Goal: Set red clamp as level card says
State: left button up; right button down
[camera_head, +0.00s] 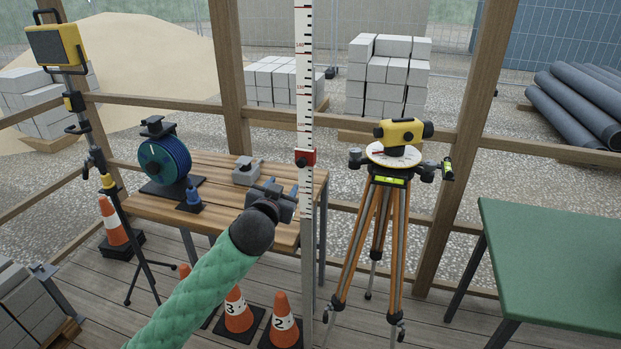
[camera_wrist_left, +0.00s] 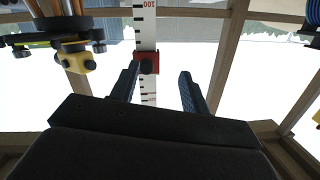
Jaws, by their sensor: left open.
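The red clamp (camera_head: 305,157) sits on the tall white levelling staff (camera_head: 303,95), a little above the wooden bench top. My left gripper (camera_head: 280,192) is below and left of the clamp in the head view, with its fingers apart and nothing between them. In the left wrist view the open left gripper (camera_wrist_left: 160,78) points toward the staff; the clamp (camera_wrist_left: 147,62) shows close to the left finger's tip, with a dark knob facing me. I cannot tell whether they touch. I see no readable level card. My right gripper is out of view.
A yellow level (camera_head: 400,131) stands on a wooden tripod (camera_head: 375,230) right of the staff. The wooden bench (camera_head: 215,205) holds a blue reel (camera_head: 164,160) and a grey block (camera_head: 247,171). Numbered cones (camera_head: 284,320) stand below. A green table (camera_head: 560,255) is at right.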

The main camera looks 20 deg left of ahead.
aim_at(300, 163)
pick_arm(q)
jog(key=shift+n+t+h, duration=0.6)
jog(key=shift+n+t, duration=0.1)
jog(key=shift+n, duration=0.2)
jog(key=w, duration=0.2)
jog(key=w+d+r+p, duration=0.1)
jog(key=w, duration=0.1)
jog(key=w+d+r+p, duration=0.1)
jog(key=w, duration=0.1)
jog(key=shift+r, duration=0.25)
jog(key=shift+w+f+p, duration=0.2)
jog(key=shift+w+p, duration=0.2)
jog(key=shift+w, duration=0.4)
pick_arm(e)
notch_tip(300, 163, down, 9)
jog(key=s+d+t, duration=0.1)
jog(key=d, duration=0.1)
pick_arm(q)
grip_shut()
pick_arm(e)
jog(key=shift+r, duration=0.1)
